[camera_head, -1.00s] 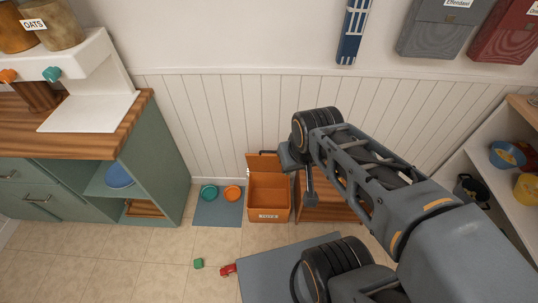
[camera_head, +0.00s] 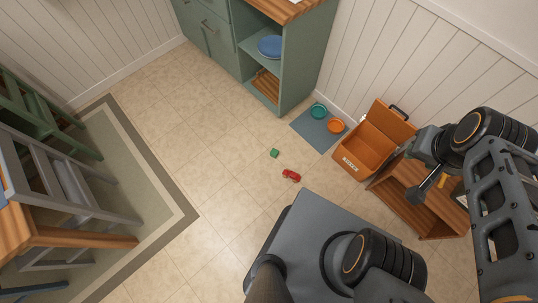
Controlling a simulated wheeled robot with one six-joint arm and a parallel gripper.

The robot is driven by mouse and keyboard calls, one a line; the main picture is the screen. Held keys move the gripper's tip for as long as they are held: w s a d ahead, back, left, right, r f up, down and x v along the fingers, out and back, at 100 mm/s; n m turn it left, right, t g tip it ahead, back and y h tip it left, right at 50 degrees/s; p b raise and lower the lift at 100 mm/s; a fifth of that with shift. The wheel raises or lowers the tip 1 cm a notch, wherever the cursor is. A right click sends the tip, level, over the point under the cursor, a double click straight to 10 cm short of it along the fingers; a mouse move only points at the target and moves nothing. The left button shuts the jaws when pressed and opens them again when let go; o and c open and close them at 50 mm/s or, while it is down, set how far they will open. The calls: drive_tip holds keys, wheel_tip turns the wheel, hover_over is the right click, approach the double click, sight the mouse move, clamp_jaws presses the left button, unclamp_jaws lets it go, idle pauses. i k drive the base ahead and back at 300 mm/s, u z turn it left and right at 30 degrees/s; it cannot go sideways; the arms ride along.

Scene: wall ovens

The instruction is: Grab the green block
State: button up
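The green block (camera_head: 274,153) is a small cube lying on the tiled floor near the middle of the view. It stands apart from a small red toy car (camera_head: 291,175) just below and right of it. My gripper (camera_head: 422,192) is at the right, in front of the orange box and a wooden shelf unit, well away from the block. It is small and dark here, and I cannot tell whether its fingers are open or shut.
An orange box (camera_head: 355,164) with a raised lid stands by the wall beside a low wooden unit (camera_head: 408,208). A blue mat (camera_head: 308,128) holds two bowls. A green cabinet (camera_head: 301,70) is at the top; chairs (camera_head: 75,190) are at left.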

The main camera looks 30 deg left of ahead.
sight(274, 152)
drive_tip(key=u, duration=1)
drive_tip(key=i, duration=0.3)
drive_tip(key=u, duration=1.95)
drive_tip(key=i, duration=2.45)
drive_tip(key=z, duration=4.25)
